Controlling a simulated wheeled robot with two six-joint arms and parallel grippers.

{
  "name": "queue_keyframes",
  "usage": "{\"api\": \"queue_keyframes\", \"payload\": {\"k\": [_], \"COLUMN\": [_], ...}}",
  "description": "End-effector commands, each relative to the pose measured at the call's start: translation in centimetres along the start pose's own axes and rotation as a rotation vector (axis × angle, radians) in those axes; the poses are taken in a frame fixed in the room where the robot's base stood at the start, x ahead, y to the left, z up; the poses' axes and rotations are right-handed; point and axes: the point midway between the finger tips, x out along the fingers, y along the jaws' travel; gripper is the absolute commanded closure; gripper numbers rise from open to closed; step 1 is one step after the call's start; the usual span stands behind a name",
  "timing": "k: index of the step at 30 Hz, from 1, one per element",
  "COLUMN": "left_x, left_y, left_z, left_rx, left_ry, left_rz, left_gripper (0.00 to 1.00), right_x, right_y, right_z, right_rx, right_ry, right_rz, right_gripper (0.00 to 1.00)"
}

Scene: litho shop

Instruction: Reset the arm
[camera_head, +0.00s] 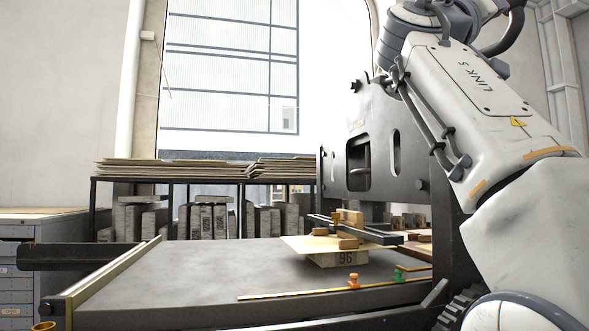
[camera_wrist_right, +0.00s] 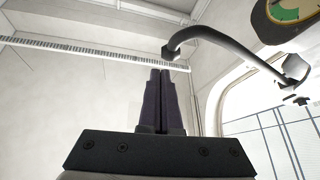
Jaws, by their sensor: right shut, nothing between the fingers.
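My right gripper (camera_wrist_right: 162,72) shows in the right wrist view. Its two dark fingers are together with nothing between them, pointing up toward a pale wall and ceiling. In the head view a large white arm marked LINK 5 (camera_head: 487,85) rises on the right side, and its top end runs out of the picture; no gripper fingers can be made out there. My left arm and left gripper are not in view.
A press with a grey bed (camera_head: 200,285) and dark frame (camera_head: 345,120) fills the middle. A block marked 96 (camera_head: 345,259) supports a thin board on the bed. Orange (camera_head: 353,281) and green (camera_head: 399,275) pieces stand nearby. In the wrist view, a curved black bar (camera_wrist_right: 225,35) and gauge (camera_wrist_right: 290,14) are close.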

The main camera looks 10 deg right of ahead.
Motion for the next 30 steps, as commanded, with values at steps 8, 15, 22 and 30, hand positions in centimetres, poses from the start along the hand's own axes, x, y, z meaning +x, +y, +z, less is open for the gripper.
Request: {"api": "queue_keyframes", "payload": {"k": [8,15,22,30], "left_x": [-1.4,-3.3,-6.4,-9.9], "left_y": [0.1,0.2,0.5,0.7], "left_z": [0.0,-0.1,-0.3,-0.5], "left_rx": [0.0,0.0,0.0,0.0], "left_ry": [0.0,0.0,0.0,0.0], "left_rz": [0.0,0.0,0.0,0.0], "left_gripper": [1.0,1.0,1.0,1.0], "right_x": [-1.1,-4.9,-16.1,-34.5], "right_y": [-6.3,-14.9,-25.2,-28.0], "right_z": [0.1,1.6,6.1,14.8], "right_rx": [-0.038,-0.105,-0.236,-0.433], "right_ry": [-0.037,-0.103,-0.225,-0.429], "right_rz": [-0.195,-0.483,-0.942,-1.464], "right_gripper": [1.0,1.0,1.0,1.0]}}
